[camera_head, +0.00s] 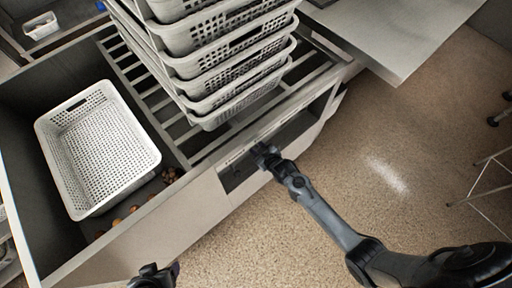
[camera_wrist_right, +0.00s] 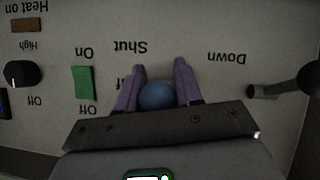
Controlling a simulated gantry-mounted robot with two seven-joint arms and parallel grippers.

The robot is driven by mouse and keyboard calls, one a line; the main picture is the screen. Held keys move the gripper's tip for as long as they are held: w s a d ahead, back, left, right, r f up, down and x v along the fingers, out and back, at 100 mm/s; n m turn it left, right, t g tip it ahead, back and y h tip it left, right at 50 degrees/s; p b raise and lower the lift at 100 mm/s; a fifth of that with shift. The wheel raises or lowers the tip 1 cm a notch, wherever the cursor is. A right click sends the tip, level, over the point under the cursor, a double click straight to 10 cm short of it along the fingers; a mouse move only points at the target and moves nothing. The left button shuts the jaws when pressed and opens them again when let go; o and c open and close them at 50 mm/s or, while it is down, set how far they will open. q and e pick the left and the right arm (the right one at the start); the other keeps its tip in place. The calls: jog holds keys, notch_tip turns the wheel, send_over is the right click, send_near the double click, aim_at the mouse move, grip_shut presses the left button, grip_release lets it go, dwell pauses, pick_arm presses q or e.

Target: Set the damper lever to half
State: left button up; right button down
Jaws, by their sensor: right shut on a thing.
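In the right wrist view, my right gripper (camera_wrist_right: 160,67) has its two purple fingers on either side of a round blue knob (camera_wrist_right: 157,96), shut on it. The knob appears to be the damper lever's end; its stem is hidden. The panel (camera_wrist_right: 215,85) behind shows upside down the word "Shut" above the left finger and a part-hidden word ending in "lf" beside the knob. In the head view, my right gripper (camera_head: 264,154) is at the front panel of the counter. My left gripper (camera_head: 155,276) is at the bottom edge, cut off, its jaws unclear.
A green switch (camera_wrist_right: 84,83) marked On and Off and a black dial (camera_wrist_right: 21,74) sit left of the knob. A grey lever (camera_wrist_right: 262,91) near "Down" is at right. In the head view, stacked baskets (camera_head: 237,55) stand on slats; one basket (camera_head: 97,150) lies in the sink-like well.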

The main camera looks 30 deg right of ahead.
jog(key=c, duration=0.8)
grip_release()
jog(key=shift+c, duration=0.2)
jog(key=shift+s+r, duration=0.3)
jog(key=p+v, duration=0.4)
jog(key=v, duration=0.6)
jog(key=shift+d+f, duration=0.1)
